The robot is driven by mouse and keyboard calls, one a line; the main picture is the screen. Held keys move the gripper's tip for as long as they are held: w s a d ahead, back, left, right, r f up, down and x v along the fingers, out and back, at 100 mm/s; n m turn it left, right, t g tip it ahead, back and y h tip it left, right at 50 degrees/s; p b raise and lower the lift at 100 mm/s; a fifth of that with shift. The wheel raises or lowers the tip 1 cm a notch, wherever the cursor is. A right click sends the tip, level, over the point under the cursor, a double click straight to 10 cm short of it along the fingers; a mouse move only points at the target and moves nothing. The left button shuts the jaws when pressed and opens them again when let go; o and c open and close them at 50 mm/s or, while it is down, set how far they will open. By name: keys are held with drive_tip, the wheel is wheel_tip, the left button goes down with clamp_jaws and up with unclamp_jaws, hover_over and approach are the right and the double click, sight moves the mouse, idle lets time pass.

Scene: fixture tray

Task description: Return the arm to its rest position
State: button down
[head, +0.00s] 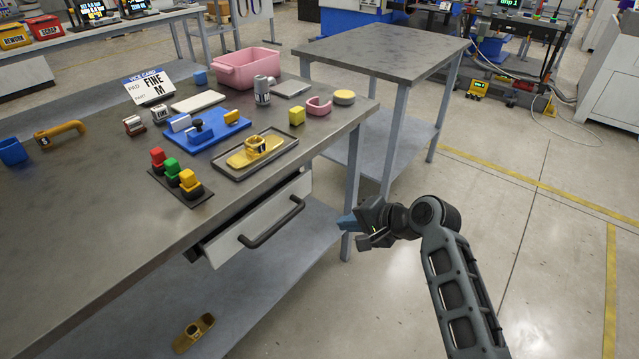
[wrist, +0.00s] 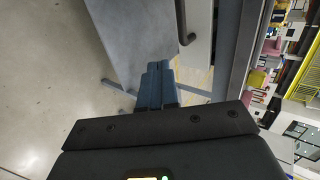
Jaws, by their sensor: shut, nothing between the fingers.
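My gripper (head: 349,222) is in the air to the right of the workbench (head: 90,205), in front of the drawer side and clear of it. Its blue fingers point left towards the bench. In the wrist view the two fingers (wrist: 157,85) lie side by side, shut with nothing between them. My arm rises from the bottom right of the head view and bends at the elbow.
The bench drawer (head: 262,222) is slightly open, with a dark handle. A grey tray (head: 285,143) holds a yellow part near the bench edge. A second metal table (head: 385,48) stands behind. Open floor lies to the right. A yellow-brown part (head: 194,333) lies on the lower shelf.

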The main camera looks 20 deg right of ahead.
drive_tip(key=s+f+n+t+h, duration=0.1)
drive_tip(key=s+f+n+h, duration=0.15)
drive_tip(key=s, duration=1.05)
drive_tip(key=s+f+n+t+h, duration=0.1)
drive_tip(key=s+f+n+h, duration=0.15)
drive_tip(key=s, duration=1.05)
drive_tip(key=s+a+r+n+t, duration=0.1)
drive_tip(key=s+r+n+t, duration=0.1)
drive_tip(key=s+r, duration=0.7)
drive_tip(key=s+a+r+n+t, duration=0.1)
drive_tip(key=s+r+n, duration=0.3)
drive_tip(key=s+r, duration=0.5)
drive_tip(key=shift+s+a+r+n+t, duration=0.25)
drive_tip(key=shift+s+a+n+t, duration=0.2)
drive_tip(key=shift+s, duration=0.35)
